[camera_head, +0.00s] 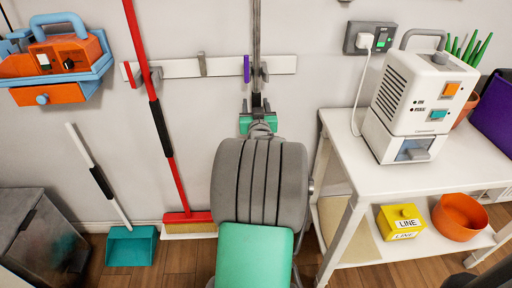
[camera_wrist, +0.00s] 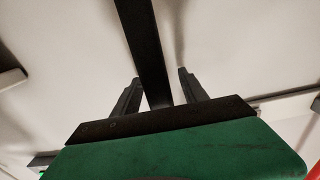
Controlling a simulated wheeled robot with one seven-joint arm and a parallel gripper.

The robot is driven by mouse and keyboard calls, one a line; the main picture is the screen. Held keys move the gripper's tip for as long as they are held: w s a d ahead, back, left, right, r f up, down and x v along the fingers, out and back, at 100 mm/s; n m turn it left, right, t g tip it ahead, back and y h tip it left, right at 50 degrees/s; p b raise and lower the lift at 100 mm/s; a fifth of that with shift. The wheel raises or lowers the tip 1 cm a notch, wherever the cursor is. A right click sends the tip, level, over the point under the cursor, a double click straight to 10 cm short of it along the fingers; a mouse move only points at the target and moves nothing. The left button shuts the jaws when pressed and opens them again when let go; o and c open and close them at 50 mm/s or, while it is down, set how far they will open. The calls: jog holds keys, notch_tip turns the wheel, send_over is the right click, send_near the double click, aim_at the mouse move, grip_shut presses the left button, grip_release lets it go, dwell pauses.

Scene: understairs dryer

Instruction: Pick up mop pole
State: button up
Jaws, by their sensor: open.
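The mop pole (camera_head: 257,30) is a dark grey upright pole against the wall at the top middle of the head view. My arm hides its lower part, so I cannot see a mop head. In the wrist view the dark pole (camera_wrist: 147,45) runs down from the top edge to between my fingers. My gripper (camera_head: 258,102) is at the pole, just below the wall rail. It is open, with one finger on each side of the pole in the wrist view (camera_wrist: 160,88). Gaps show beside the pole near the fingertips.
A white wall rail (camera_head: 215,67) with hooks runs behind the pole, with a purple piece (camera_head: 246,68) on it. A red broom (camera_head: 160,125) and a teal dustpan (camera_head: 130,246) stand left. A white table (camera_head: 350,130) with a white machine (camera_head: 420,95) stands right.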

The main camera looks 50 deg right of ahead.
jog(key=shift+w+d, duration=0.2)
jog(key=shift+d, duration=0.1)
grip_shut()
dwell(1.1)
jog(key=shift+r, duration=0.2)
